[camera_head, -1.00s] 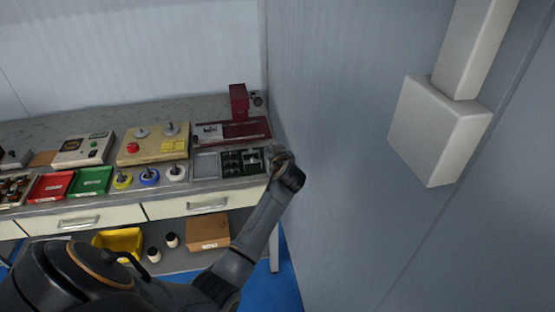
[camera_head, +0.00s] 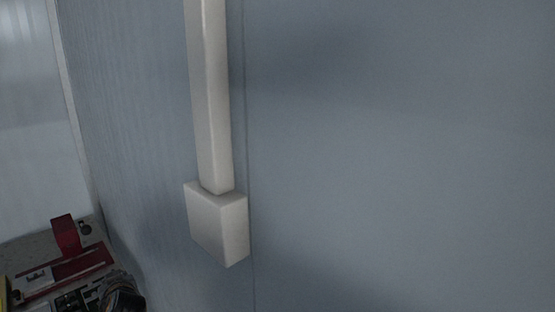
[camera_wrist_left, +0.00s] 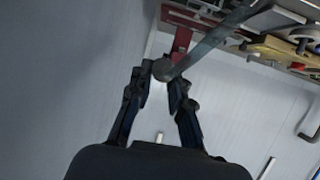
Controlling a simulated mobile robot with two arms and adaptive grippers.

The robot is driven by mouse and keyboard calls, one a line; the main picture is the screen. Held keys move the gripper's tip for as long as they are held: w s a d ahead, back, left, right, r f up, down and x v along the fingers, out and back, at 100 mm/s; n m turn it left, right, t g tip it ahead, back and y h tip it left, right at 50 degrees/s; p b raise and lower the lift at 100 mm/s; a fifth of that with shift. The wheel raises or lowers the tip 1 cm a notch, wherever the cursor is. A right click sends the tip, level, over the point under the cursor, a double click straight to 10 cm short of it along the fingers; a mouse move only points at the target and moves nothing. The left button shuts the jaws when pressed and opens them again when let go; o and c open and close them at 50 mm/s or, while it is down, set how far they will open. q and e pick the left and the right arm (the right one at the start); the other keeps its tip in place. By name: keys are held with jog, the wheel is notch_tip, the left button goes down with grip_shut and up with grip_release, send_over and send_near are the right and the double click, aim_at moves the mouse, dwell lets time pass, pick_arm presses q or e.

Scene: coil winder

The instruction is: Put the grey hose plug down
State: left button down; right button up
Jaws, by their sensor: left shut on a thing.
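My left gripper (camera_wrist_left: 161,76) is in the left wrist view, with its two dark fingers closed around a round grey piece, the grey hose plug (camera_wrist_left: 163,69). A long grey strip runs from the plug up to the right; I cannot tell whether it is part of it. In the head view only a dark part of my left arm shows at the bottom left edge, and the plug cannot be made out there. My right gripper is in neither view.
A dark red device (camera_head: 66,237) stands on the grey bench (camera_head: 28,252) at the lower left of the head view. A dark tray (camera_head: 70,302) is beside my arm. A plain grey wall (camera_head: 400,150) with a pale box and duct (camera_head: 218,225) fills the rest.

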pick_arm(q)
jog(key=s+d+r+m+t+h, duration=0.1)
jog(key=s+d+m+h, duration=0.3)
jog(key=s+d, duration=0.4)
jog(key=s+d+r+m+t+h, duration=0.2)
jog(key=s+d+r+m+h, duration=0.2)
jog(key=s+d, duration=0.5)
jog(key=d, duration=0.7)
jog(key=shift+s+r+h, duration=0.25)
jog(key=shift+h, duration=0.15)
jog(key=shift+f, duration=0.1)
